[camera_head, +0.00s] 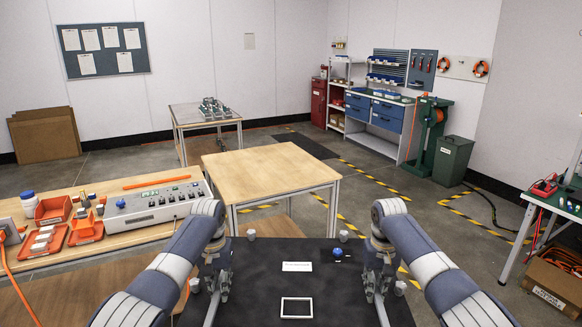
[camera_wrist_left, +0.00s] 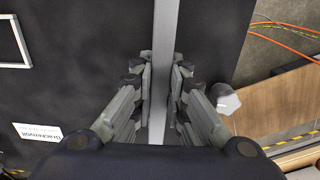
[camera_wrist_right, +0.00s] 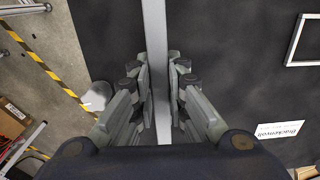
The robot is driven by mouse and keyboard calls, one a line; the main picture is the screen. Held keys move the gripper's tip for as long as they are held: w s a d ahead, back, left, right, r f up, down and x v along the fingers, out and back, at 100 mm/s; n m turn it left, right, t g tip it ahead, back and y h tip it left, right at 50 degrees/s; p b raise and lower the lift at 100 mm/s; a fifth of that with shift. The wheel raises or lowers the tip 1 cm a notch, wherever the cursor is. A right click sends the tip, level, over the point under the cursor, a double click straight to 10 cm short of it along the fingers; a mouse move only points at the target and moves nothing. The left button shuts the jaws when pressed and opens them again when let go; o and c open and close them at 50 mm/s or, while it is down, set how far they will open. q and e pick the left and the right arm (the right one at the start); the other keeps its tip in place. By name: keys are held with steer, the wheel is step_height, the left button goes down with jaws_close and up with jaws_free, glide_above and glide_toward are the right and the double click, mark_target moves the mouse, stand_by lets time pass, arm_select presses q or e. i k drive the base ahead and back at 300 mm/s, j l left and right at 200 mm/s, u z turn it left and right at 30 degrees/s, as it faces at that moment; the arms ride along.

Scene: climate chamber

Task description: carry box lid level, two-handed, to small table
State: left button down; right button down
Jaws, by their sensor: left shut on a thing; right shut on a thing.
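The box lid (camera_head: 262,262) is a wide dark panel in front of me, with grey knobs near its corners and a metal bar along each side. It looks about level. My left gripper (camera_head: 222,284) is shut on the bar (camera_wrist_left: 166,30) at its left side. My right gripper (camera_head: 376,284) is shut on the bar (camera_wrist_right: 155,30) at its right side. A light wooden table (camera_head: 270,168) stands just beyond the lid's far edge, its top bare. I cannot tell whether the lid touches anything below.
A workbench (camera_head: 90,250) with a control unit (camera_head: 152,203) and orange trays is at the left. A farther table (camera_head: 190,114) holds metal parts. A green bin (camera_head: 452,160) stands at the right. The floor right of the wooden table is clear, with yellow-black markings.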

mark_target(266, 165)
steer(key=i+l, duration=0.15)
steer(key=i, duration=0.35)
steer(key=i+l, duration=0.15)
steer(key=i, duration=0.3)
steer(key=i+l, duration=0.15)
steer(key=i, duration=0.35)
steer(key=i+l, duration=0.15)
steer(key=i, duration=2.05)
steer(key=i+u, duration=0.1)
steer(key=u, duration=0.8)
